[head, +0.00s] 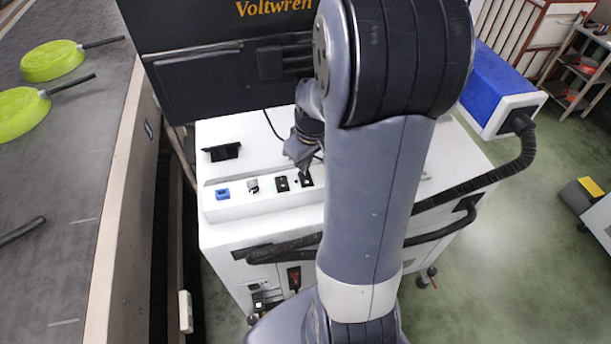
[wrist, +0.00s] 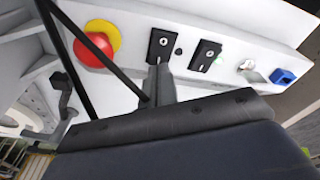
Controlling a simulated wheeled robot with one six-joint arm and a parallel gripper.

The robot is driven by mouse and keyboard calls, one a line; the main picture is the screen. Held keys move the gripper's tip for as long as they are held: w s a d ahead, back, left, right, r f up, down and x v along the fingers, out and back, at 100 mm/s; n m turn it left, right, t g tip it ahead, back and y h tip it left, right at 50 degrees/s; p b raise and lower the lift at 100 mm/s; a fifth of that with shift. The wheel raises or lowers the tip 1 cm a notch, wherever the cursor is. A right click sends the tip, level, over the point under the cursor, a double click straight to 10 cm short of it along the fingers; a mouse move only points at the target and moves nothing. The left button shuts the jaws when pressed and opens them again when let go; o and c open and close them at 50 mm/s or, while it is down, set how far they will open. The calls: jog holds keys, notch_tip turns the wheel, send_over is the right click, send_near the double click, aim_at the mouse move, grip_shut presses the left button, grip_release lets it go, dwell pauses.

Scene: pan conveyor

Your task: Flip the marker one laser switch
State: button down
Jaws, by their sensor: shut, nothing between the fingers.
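Two black switches sit side by side on the white sloped control strip. One switch (head: 282,184) is nearer the key in the head view; it also shows in the wrist view (wrist: 205,56). The other switch (head: 307,181) is farther right in the head view and shows on the left in the wrist view (wrist: 162,44). I cannot read which is marker one. My gripper (head: 303,171) is shut and empty, its tips (wrist: 158,70) right at the lower edge of the wrist view's left switch. I cannot tell whether they touch it.
A red stop button (wrist: 94,48) with a yellow ring sits beside the switches. A silver key switch (head: 253,186) and a blue part (head: 222,194) are on the strip's other side. A dark Voltwren unit (head: 215,30) stands behind. A conveyor (head: 75,150) with green pans runs at left.

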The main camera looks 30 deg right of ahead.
jog(key=shift+f+b, duration=0.6)
jog(key=shift+f, duration=0.15)
dwell(0.3)
notch_tip(320, 180, up, 7)
jog(key=p, duration=0.5)
jog(key=shift+p, duration=0.3)
notch_tip(320, 180, down, 7)
jog(key=b, duration=0.5)
jog(key=shift+f+b, duration=0.1)
jog(key=shift+b, duration=0.25)
jog(key=shift+r, duration=0.25)
